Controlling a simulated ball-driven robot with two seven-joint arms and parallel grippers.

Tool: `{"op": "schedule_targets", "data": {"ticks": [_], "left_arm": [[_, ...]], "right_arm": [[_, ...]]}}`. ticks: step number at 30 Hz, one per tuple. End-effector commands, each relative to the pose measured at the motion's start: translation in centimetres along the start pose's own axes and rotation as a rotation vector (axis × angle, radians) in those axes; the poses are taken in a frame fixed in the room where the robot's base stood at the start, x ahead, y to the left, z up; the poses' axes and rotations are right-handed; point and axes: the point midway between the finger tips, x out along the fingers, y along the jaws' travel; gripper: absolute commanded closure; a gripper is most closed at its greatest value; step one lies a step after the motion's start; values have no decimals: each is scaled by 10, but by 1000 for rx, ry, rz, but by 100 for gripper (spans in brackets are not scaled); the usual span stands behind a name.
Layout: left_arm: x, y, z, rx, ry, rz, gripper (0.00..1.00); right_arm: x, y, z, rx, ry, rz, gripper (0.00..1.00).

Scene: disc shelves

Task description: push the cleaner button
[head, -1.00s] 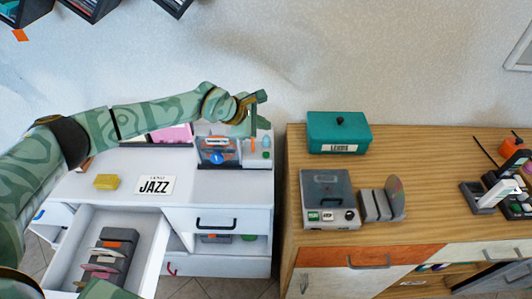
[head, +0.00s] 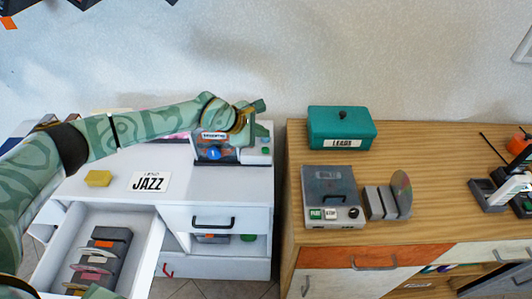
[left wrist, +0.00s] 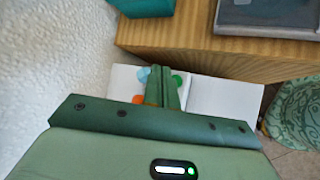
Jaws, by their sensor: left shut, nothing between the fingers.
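The cleaner (head: 212,153), a small machine with a clear front and a blue disc label, stands at the right end of the white cabinet top. A green button (head: 266,151) shows on the pale panel at its right. My left gripper (head: 249,136) is shut and empty, pointing down over this panel and hiding part of it. In the left wrist view my shut fingers (left wrist: 163,92) reach down over the white panel, with a green button (left wrist: 179,79) right of them and an orange one (left wrist: 138,99) left. I cannot tell whether the fingertips touch a button.
An open drawer (head: 150,249) with several discs juts from the white cabinet. A yellow block (head: 98,178) and a JAZZ card (head: 149,182) lie on top. Across a gap, the wooden cabinet (head: 410,212) holds a teal box (head: 341,128) and a grey player (head: 331,191).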

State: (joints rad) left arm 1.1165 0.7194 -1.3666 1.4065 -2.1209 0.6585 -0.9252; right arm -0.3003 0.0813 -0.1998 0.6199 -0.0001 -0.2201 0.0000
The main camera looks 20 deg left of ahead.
Motion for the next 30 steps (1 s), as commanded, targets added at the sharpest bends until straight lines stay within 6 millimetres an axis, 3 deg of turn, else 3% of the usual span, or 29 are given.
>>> {"op": "schedule_targets", "data": {"ticks": [1, 8, 30], "left_arm": [[10, -7, -7, -1, 1, -3, 100], [22, -16, -16, 0, 0, 0, 100], [22, -16, -16, 0, -1, 1, 100]], "right_arm": [[10, -2, 3, 0, -5, -3, 64], [17, -4, 4, 2, -8, -6, 64], [17, -4, 4, 1, -8, -6, 64]]}}
